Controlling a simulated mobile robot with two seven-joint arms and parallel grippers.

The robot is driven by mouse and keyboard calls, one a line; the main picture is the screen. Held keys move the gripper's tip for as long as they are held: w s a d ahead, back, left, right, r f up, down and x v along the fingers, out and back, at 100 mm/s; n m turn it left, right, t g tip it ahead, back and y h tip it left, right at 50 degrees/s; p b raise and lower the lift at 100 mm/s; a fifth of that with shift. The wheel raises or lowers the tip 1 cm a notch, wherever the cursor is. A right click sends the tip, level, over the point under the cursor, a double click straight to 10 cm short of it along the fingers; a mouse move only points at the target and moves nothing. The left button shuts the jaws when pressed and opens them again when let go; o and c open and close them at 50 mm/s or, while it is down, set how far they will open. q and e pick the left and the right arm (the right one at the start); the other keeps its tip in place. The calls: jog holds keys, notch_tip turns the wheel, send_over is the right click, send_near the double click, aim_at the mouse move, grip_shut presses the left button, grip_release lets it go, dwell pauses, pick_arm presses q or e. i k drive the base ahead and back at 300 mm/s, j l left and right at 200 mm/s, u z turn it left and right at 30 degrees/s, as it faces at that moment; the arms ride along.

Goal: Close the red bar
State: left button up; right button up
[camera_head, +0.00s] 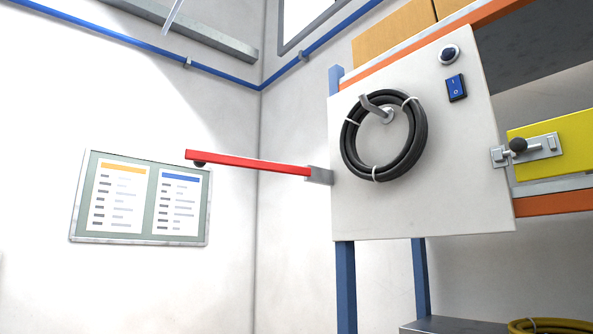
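The red bar (250,162) sticks out to the left from a grey bracket (320,176) at the left edge of a white panel (465,195). It is nearly level in the picture and has a small dark knob (199,164) under its free end. A metal latch plate (527,151) with a black ball knob (518,145) sits at the panel's right edge, beside a yellow board (565,145). Neither of my grippers shows in the head view.
A coiled black hose (419,145) hangs on a hook on the panel. A blue switch (456,88) and round button (449,54) sit above right. Blue posts (345,285) stand below. A notice board (140,235) hangs on the left wall. A yellow coil (540,325) lies bottom right.

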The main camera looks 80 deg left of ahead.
aim_at(199, 158)
jog(key=k+j, duration=0.35)
jog(key=j, duration=0.2)
jog(key=k+j, duration=0.35)
jog(key=j, duration=0.15)
jog(key=k+j, duration=0.35)
jog(key=j, duration=0.2)
jog(key=k+j, duration=0.35)
jog(key=j, duration=0.15)
jog(key=k+j, duration=0.35)
jog(key=j, duration=0.2)
jog(key=k+j, duration=0.35)
jog(key=j, duration=0.15)
jog(key=j+z, duration=0.05)
